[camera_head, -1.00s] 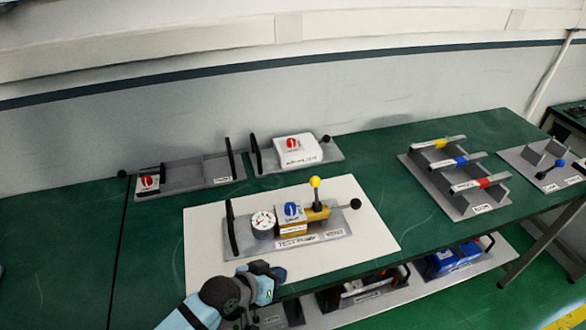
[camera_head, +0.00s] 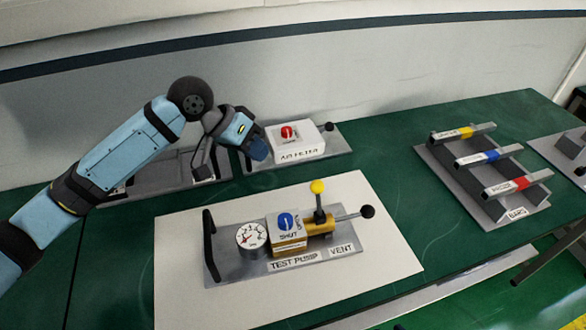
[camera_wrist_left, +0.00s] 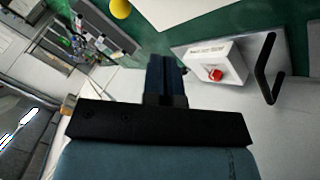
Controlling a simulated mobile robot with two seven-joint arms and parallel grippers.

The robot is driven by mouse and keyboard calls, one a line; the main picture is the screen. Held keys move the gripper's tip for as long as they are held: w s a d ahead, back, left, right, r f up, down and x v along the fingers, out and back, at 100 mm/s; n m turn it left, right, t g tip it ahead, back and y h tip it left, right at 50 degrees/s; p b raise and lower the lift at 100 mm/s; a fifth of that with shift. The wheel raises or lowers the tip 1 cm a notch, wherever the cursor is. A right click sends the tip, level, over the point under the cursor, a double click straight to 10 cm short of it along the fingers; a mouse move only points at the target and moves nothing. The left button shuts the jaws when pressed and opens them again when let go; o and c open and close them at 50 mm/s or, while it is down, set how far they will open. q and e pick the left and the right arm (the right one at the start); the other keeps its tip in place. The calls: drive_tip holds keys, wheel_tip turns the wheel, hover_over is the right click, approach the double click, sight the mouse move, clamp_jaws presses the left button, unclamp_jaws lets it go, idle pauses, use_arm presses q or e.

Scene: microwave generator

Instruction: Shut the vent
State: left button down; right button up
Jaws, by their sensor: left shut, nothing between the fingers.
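The test pump (camera_head: 225,275) is a grey plate on a white sheet, with a round gauge (camera_head: 251,237) and a box carrying a blue knob (camera_head: 286,221) labelled "SHUT". A lever with a yellow ball (camera_head: 318,187) stands upright on its brass body (camera_head: 321,227). A rod with a black ball (camera_head: 368,212) sticks out right, above the "VENT" label (camera_head: 342,250). My left gripper (camera_head: 258,148) is shut and empty behind the pump, close beside the air filter. Its closed fingers (camera_wrist_left: 165,70) show in the left wrist view. My right gripper is out of view.
The air filter (camera_head: 297,146) with a red knob stands at the back; it also shows in the left wrist view (camera_wrist_left: 218,62). A rack of bars (camera_head: 485,175) with yellow, blue and red bands stands right. The white sheet (camera_head: 385,255) is bare around the pump.

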sight(318, 197)
use_arm(q)
drive_tip(key=shift+w+a+r, duration=0.15)
drive_tip(key=shift+a+r, duration=0.15)
drive_tip(key=shift+r, duration=0.1)
drive_tip(key=d+f+p, duration=0.1)
drive_tip(key=d+f, duration=0.6)
drive_tip(key=d, duration=0.2)
drive_tip(key=shift+s+d+f, duration=0.3)
drive_tip(key=shift+f, duration=0.05)
